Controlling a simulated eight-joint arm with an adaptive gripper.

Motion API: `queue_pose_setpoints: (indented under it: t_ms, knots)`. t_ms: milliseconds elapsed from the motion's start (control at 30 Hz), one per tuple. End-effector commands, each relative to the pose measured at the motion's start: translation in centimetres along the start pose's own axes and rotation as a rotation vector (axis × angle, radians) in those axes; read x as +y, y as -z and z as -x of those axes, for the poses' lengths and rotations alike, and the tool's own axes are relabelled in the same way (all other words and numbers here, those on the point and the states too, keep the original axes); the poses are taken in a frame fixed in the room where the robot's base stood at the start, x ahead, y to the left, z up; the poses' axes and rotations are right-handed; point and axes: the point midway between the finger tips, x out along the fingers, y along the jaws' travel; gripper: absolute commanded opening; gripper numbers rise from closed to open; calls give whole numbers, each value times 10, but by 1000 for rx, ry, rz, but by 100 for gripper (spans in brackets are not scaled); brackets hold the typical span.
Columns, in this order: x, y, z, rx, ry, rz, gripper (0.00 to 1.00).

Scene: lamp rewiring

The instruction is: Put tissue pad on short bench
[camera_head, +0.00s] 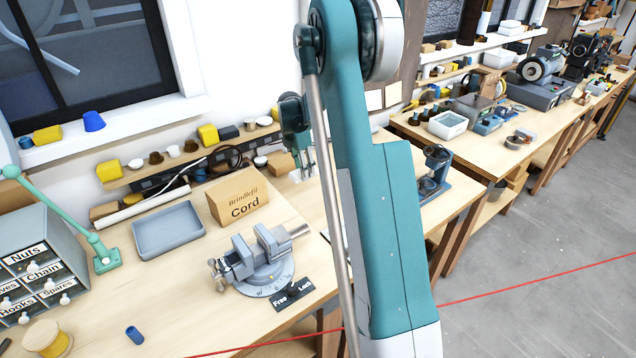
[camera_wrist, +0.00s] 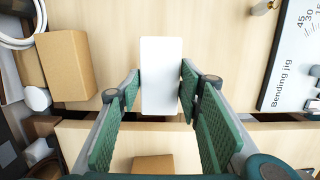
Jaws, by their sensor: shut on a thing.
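A white rectangular block, which looks like the tissue pad (camera_wrist: 161,78), is between the fingers of my gripper (camera_wrist: 160,90) in the wrist view. The green fingers are shut on its two long sides. In the head view my gripper (camera_head: 304,172) points down near the back wall, partly hidden by my arm, with a small white piece at its tips. A wooden bench (camera_head: 185,290) fills the left, and a longer row of benches (camera_head: 480,160) runs off to the right. Which is called the short bench is not marked. Whether the pad touches the wood is unclear.
The left bench holds a Cord box (camera_head: 238,196), a grey tray (camera_head: 168,230), a vise (camera_head: 262,262) and a drawer cabinet (camera_head: 40,260).

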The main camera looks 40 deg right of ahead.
Motion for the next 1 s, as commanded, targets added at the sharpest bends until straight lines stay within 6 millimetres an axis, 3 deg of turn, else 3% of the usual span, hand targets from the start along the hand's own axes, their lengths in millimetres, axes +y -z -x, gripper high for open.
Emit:
queue_pose_setpoints:
  t_ms: [233, 733, 1000]
  knots:
    - [0, 5, -31, 0, 0, 0, 28]
    - [0, 6, -40, 0, 0, 0, 28]
    - [0, 10, -66, 0, 0, 0, 28]
